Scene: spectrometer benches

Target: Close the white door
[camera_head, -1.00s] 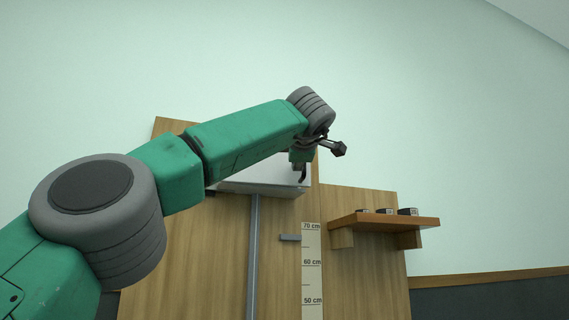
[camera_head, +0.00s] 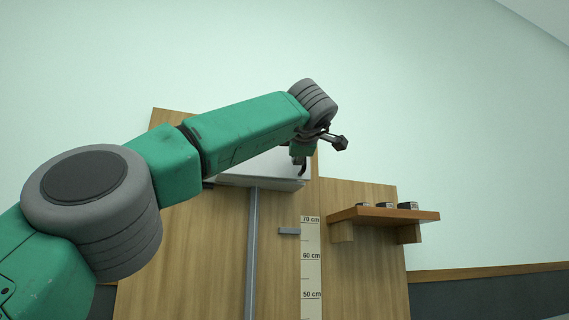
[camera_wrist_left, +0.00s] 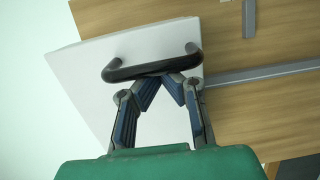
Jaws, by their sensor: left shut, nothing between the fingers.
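The white door (camera_wrist_left: 75,65) shows in the left wrist view as a flat white panel with a black bar handle (camera_wrist_left: 125,72). In the head view the white panel (camera_head: 262,170) is high on a wooden board, partly hidden behind my left arm. My left gripper (camera_wrist_left: 172,79) is shut and empty, its fingertips together at the handle's lower edge. Whether they touch the handle I cannot tell. In the head view this gripper (camera_head: 300,158) is small and partly hidden by its wrist, in front of the panel. My right gripper is in neither view.
The tall wooden board (camera_head: 195,260) carries a grey vertical rail (camera_head: 252,255), a small grey block (camera_head: 289,231) and a height scale (camera_head: 310,265). A wooden shelf (camera_head: 385,215) with small dark items juts out at right. The wall beyond is clear.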

